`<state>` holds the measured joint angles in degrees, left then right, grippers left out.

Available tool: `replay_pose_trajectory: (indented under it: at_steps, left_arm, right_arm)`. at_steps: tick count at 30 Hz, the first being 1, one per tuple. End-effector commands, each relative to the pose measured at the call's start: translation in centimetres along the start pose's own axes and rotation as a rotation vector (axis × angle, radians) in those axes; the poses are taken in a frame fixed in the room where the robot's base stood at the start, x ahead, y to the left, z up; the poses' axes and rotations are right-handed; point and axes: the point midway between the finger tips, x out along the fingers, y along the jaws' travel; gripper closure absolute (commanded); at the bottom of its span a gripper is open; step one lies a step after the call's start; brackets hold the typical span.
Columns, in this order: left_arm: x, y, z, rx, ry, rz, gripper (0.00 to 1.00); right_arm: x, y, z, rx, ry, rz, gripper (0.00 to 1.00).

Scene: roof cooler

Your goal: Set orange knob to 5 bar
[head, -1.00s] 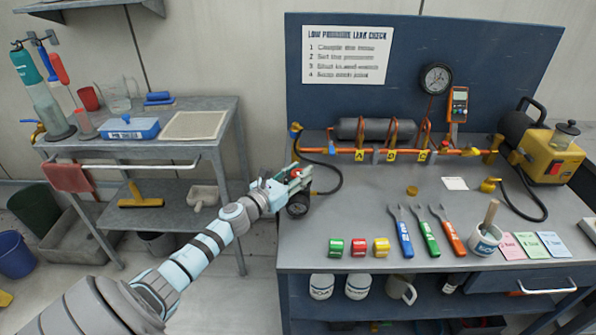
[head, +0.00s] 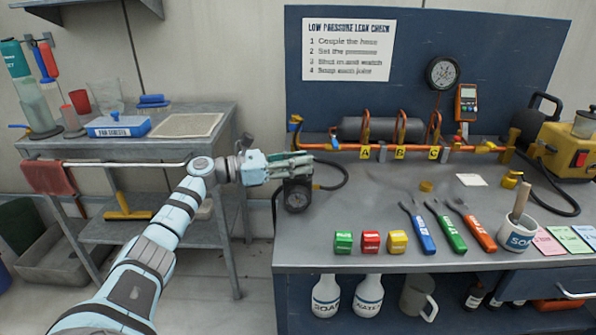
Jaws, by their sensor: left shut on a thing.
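My left gripper (head: 296,163) reaches in from the left over the bench's left edge. It is shut at the top of a small black regulator with a round dial (head: 297,196). The orange knob is hidden behind the fingers, where they close on the regulator's top. The dial faces me, but its needle and numbers are too small to read. My right gripper is not in view.
A dark hose curves behind the gripper towards the orange pipe (head: 350,149). A gauge (head: 442,72) hangs on the back panel.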

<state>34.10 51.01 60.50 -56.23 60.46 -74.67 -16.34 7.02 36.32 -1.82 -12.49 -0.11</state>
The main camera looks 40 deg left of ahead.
Motion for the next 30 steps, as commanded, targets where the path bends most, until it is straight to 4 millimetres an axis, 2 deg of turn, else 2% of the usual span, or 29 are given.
replay_pose_trajectory:
  at_steps: [10, 11, 14, 15, 21, 25, 28, 30]
  left_arm:
    - [0.0, 0.1, 0.1, 0.000, 0.001, 0.000, 0.97]
    - [0.0, 0.1, 0.1, 0.000, 0.001, 0.000, 0.67]
    - [0.0, 0.0, 0.1, 0.000, 0.001, -0.001, 0.51]
    - [0.0, 0.0, 0.0, 0.000, 0.001, -0.001, 0.49]
    - [0.0, 0.0, 0.0, -0.001, 0.001, -0.002, 0.49]
    - [-0.5, 0.0, -0.1, -0.001, 0.004, -0.001, 0.49]
    - [-2.2, 0.1, -0.2, 0.001, 0.008, 0.000, 0.49]
    - [-4.0, 0.1, -0.2, -0.001, 0.010, 0.000, 0.49]
  right_arm:
    - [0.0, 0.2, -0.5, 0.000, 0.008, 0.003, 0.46]
    - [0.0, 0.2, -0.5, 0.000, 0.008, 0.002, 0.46]
    - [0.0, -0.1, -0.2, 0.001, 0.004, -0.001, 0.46]
    - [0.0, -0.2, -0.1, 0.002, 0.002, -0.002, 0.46]
    - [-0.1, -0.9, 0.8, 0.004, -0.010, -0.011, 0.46]
    - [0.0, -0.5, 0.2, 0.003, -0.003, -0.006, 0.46]
    - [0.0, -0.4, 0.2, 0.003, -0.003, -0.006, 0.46]
    - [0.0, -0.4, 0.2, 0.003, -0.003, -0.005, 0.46]
